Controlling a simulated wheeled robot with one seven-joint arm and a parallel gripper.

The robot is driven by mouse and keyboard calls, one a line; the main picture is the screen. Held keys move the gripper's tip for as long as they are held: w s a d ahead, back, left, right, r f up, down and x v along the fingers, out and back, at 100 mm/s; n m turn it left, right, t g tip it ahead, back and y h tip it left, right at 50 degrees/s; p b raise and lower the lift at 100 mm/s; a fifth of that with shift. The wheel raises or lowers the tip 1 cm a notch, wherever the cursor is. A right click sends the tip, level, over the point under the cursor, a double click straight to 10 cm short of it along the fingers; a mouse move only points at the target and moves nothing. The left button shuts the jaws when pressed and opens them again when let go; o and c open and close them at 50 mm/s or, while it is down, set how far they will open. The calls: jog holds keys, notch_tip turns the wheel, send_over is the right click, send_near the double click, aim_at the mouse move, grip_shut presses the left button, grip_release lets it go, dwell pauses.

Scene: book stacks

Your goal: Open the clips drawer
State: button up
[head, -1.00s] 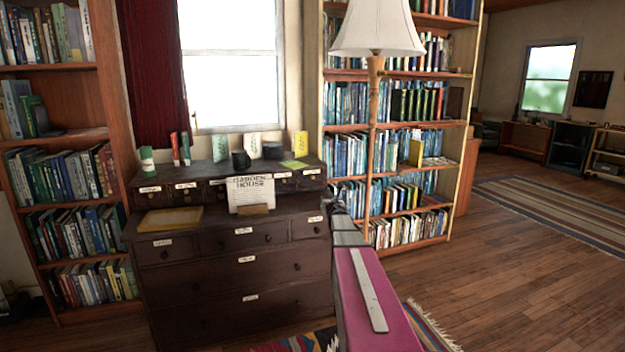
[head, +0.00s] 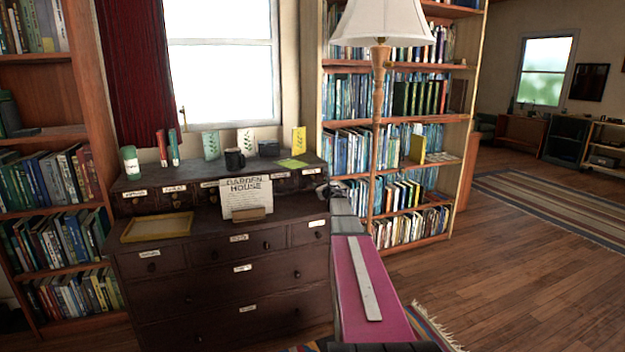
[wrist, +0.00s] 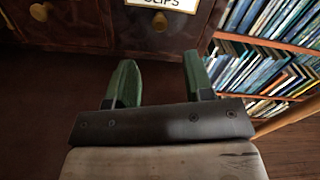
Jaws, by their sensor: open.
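The clips drawer (wrist: 180,30) is at the top of the wrist view, with a white label ending in "CLIPS" cut off by the frame edge. Its round brass knob (wrist: 160,21) sits below the label. The drawer looks closed. In the head view, the rightmost small drawer (head: 311,172) of the upper row has a label too small to read, and my gripper is close beside it. My gripper (wrist: 157,62) is open and empty; its two green fingers point toward the drawer front, apart from the knob, which lies beyond the gap between them.
The dark dresser (head: 215,290) has several labelled drawers. A floor lamp (head: 380,90) and bookshelf (head: 430,130) stand right. Open floor lies further right.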

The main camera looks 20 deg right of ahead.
aim_at(314, 178)
jog(key=w, duration=0.9)
jog(key=shift+w+a, duration=0.15)
jog(key=shift+w, duration=0.2)
jog(key=shift+s, duration=0.1)
grip_shut()
